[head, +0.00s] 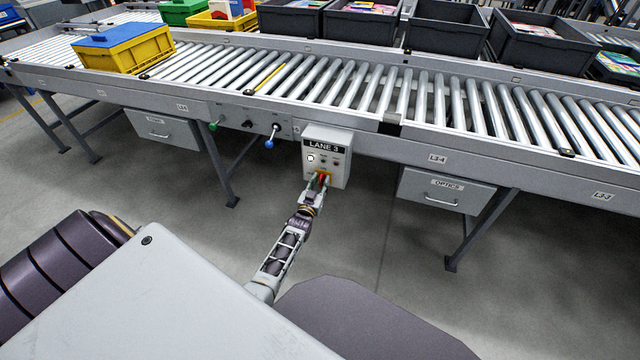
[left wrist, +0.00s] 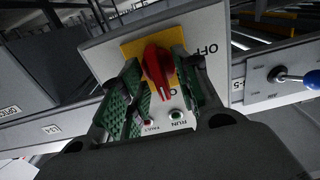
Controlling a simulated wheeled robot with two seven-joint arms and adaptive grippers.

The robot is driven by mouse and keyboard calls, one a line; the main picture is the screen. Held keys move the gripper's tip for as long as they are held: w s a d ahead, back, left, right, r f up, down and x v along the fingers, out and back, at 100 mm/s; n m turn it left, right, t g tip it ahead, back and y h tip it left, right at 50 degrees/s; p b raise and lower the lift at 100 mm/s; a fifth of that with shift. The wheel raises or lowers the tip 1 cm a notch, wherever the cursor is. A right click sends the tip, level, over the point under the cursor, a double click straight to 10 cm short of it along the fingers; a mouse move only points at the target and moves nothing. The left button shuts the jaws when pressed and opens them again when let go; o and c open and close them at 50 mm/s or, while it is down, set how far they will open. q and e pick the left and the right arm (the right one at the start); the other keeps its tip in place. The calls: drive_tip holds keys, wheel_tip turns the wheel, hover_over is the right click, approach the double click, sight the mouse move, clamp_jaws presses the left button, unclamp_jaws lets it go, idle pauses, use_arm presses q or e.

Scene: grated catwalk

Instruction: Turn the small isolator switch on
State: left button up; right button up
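The isolator switch is a red knob (left wrist: 157,68) on a yellow plate (left wrist: 131,49), on the front of a pale grey box labelled LANE 3 (head: 338,163). In the left wrist view the picture is turned. OFF reads to the right of the knob; another label below it is mostly hidden. The knob's narrow end points down in that view, toward the hidden label. My left gripper (head: 321,183) is at the lower part of the box. Its green-padded fingers are apart, one on each side of the knob; I cannot tell if either touches it. My right gripper is not in view.
The box hangs on the side of a roller conveyor (head: 390,95). A blue-knobbed lever (head: 270,138) and a green knob (head: 213,126) stick out to its left. An OPTICS drawer (head: 445,192) hangs at right. Run and fault lamps (left wrist: 176,115) sit near the switch.

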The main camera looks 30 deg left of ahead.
use_arm(q)
drive_tip(key=shift+s, duration=0.1)
drive_tip(key=v, duration=1.1)
drive_tip(key=shift+s, duration=0.35)
idle(0.4)
drive_tip(key=shift+d+f, duration=0.15)
idle(0.5)
drive_tip(key=s+d+f+m+g+h, duration=0.35)
drive_tip(key=s+d+f+g, duration=0.4)
drive_tip(key=d, duration=0.25)
drive_tip(key=s+d+f+m+g+h, duration=0.1)
drive_tip(key=s+d+g, duration=0.3)
drive_tip(key=s, duration=0.4)
drive_tip(key=s+d+g+h+p, duration=0.1)
drive_tip(key=s+d+g, duration=0.3)
drive_tip(key=s, duration=0.4)
drive_tip(key=shift+s+d+f+m, duration=0.2)
drive_tip(key=shift+d+f+m, duration=0.15)
drive_tip(key=shift+f, duration=0.05)
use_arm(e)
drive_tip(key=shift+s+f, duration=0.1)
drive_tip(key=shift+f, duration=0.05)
use_arm(q)
drive_tip(key=shift+f+p, duration=0.35)
drive_tip(key=shift+p, duration=0.4)
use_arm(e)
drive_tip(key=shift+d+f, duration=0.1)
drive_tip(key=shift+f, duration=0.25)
